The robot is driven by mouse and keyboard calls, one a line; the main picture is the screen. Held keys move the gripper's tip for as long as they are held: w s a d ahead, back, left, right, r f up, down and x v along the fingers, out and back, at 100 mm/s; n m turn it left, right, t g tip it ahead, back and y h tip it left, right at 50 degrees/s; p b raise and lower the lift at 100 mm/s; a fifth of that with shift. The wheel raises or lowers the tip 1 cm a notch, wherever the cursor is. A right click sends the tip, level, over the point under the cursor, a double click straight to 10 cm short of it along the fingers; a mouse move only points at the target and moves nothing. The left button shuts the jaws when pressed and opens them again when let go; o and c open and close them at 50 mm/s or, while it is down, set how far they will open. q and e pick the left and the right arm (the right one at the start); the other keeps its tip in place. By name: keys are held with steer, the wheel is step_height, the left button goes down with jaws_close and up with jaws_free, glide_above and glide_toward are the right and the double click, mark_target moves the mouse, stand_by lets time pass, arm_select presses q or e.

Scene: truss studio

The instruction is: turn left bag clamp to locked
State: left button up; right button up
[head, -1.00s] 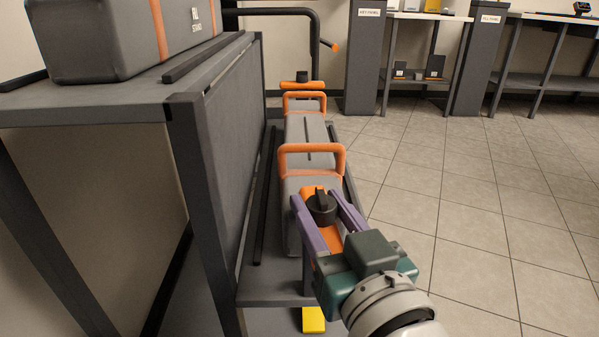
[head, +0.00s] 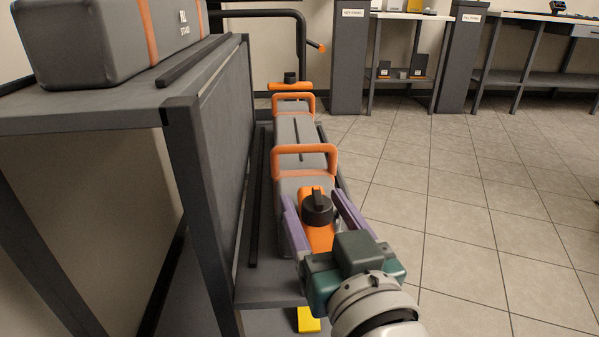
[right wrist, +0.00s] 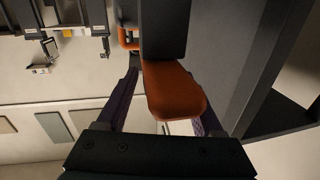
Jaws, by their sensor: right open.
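A long grey bag (head: 291,187) with two orange handles lies on a low grey shelf. At its near end is a clamp with a round black knob (head: 317,208) and an orange lever (head: 320,238) pointing toward me. A similar orange and black clamp (head: 291,84) sits at the far end. My right gripper (head: 317,203) is open, its purple fingers on either side of the near lever. In the right wrist view the orange lever (right wrist: 175,90) lies between the fingers, with visible gaps. I cannot tell whether they touch it. My left gripper is out of view.
A grey rack post (head: 200,215) and panel stand close left of the shelf. Another grey case (head: 95,45) rests on the rack top. A yellow block (head: 308,320) is below the shelf's near end. The tiled floor (head: 450,220) to the right is clear.

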steer(key=shift+o, duration=0.3)
steer(key=shift+s+d+p, duration=0.15)
steer(key=shift+s+p, duration=0.25)
steer(key=shift+s, duration=0.1)
steer(key=s+d+p, duration=0.1)
steer(key=s+p, duration=0.2)
steer(key=s, duration=0.5)
steer(key=shift+s+d, duration=0.3)
steer(key=shift+s, duration=0.1)
